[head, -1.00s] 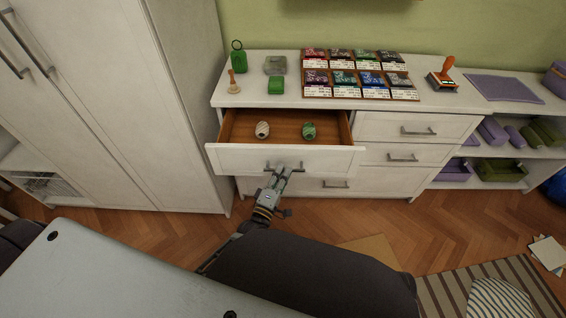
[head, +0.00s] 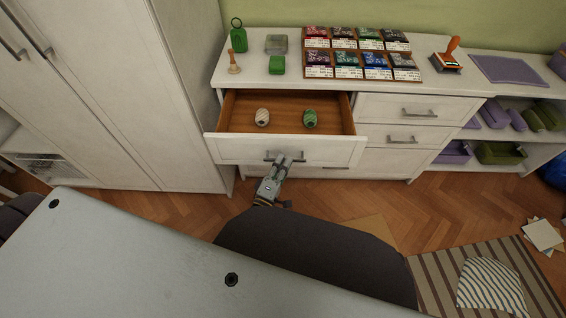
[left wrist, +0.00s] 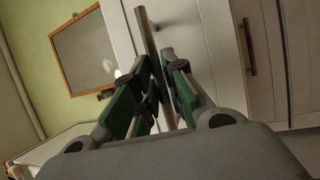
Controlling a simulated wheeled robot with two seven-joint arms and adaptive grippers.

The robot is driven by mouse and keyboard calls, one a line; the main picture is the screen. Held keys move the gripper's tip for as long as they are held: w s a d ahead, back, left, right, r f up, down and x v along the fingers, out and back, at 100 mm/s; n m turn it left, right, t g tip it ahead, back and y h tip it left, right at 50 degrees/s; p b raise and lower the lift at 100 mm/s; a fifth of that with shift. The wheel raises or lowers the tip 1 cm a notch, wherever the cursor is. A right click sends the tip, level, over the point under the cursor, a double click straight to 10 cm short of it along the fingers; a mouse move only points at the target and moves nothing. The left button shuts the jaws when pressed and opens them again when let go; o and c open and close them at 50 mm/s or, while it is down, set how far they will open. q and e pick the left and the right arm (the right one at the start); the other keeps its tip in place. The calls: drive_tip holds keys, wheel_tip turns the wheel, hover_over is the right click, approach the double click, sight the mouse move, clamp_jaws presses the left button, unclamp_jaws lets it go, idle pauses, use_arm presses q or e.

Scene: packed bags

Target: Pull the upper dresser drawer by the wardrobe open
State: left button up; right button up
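The upper left dresser drawer (head: 240,151), beside the wardrobe (head: 165,90), stands well out from the white dresser, with its wooden inside in view. A cream spool (head: 262,117) and a green spool (head: 310,118) lie in it. My left gripper (head: 284,162) is at the drawer's bar handle (head: 300,159). In the left wrist view, the green-padded fingers (left wrist: 160,80) are closed around the handle bar (left wrist: 147,28). My right gripper is not in view.
On the dresser top (head: 365,86) are a tray of ink packs (head: 346,66), a green lantern-like item (head: 238,38), small boxes and an orange-handled stamp (head: 449,54). A striped rug (head: 430,285) and papers (head: 543,235) lie on the floor at right.

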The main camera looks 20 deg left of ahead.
use_arm(q)
drive_tip(key=o, duration=0.3)
